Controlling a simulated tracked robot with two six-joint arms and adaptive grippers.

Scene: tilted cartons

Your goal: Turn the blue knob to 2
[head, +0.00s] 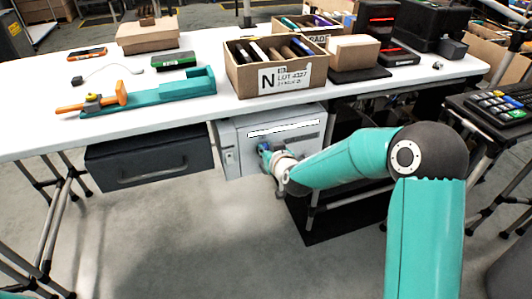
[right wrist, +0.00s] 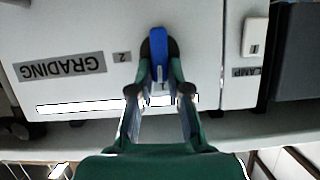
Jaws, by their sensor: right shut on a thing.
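The blue knob (right wrist: 158,45) is a bar-shaped handle on a dark round base on the front of a white cabinet (right wrist: 200,25). In the right wrist view its bar stands nearly upright. A small label "2" (right wrist: 121,56) is on the panel left of the knob, upside down in this view. My right gripper (right wrist: 160,85) is shut on the knob, a finger on each side. In the head view the right gripper (head: 268,155) is at the cabinet front under the table, hiding most of the knob. My left gripper is out of view.
A "GRADING" label (right wrist: 60,67) and a white "LAMP" switch (right wrist: 255,36) flank the knob. A dark drawer (head: 150,160) hangs left of the cabinet. The white tabletop (head: 215,115) is above, carrying a carton marked N (head: 245,80) and a teal fixture (head: 150,98).

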